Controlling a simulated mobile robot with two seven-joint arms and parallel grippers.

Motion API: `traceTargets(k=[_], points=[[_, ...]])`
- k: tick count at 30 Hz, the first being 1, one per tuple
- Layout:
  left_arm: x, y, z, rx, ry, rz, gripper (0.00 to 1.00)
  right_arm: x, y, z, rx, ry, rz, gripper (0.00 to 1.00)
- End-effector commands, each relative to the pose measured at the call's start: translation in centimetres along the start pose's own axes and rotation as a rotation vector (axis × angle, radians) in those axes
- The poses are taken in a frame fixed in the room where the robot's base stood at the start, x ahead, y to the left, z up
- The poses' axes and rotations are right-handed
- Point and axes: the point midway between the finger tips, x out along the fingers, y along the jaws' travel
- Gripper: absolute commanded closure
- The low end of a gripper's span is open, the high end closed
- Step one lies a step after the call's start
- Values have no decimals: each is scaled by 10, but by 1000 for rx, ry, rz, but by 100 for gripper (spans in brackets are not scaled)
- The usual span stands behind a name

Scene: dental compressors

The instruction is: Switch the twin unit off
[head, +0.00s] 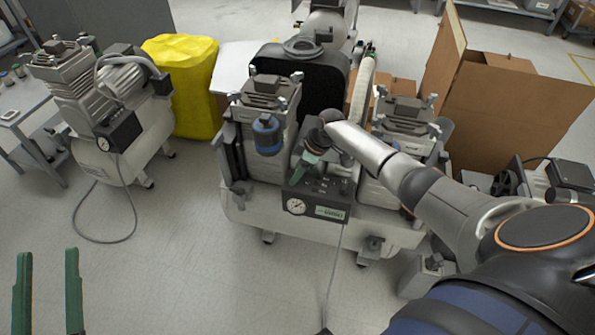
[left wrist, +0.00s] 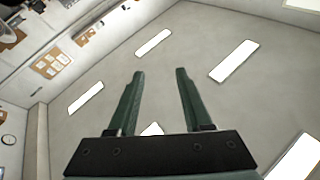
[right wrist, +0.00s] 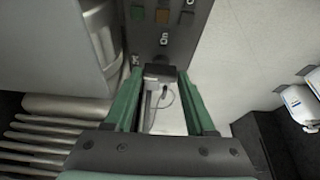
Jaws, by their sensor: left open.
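The twin unit (head: 325,222) stands mid-floor in the head view, with two compressor heads on a pale tank. Its dark control box (head: 318,200) carries a round gauge (head: 296,206) on the front. My right gripper (head: 299,178) is over the top of this box. In the right wrist view, the panel (right wrist: 150,45) shows an "On" mark and small coloured buttons. A black switch knob (right wrist: 160,72) sits between the tips of my right gripper (right wrist: 160,78), which look apart around it; contact cannot be told. My left gripper (head: 48,252) is open and empty, also in the left wrist view (left wrist: 160,72).
A single compressor (head: 125,130) with a hose stands at left, beside a yellow covered bin (head: 182,85). Cardboard boxes (head: 500,105) and another machine (head: 560,180) are at right. The floor in front of the single compressor is clear apart from its cable.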

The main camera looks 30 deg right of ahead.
Motion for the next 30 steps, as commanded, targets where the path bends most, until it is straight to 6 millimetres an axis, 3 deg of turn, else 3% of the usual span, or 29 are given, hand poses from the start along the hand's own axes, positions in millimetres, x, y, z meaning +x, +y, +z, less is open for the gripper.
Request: traceTargets(k=[1,6,18,30], points=[[0,0,0,0,0,0,50,0,0,0,0,0,0,38],[0,0,0,-1,-1,0,50,0,0,0,0,0,0,18],[1,-1,3,-7,-21,-1,50,-5,0,0,1,1,1,18],[-28,14,94,-119,-408,-2,50,-42,0,-1,1,0,1,18]])
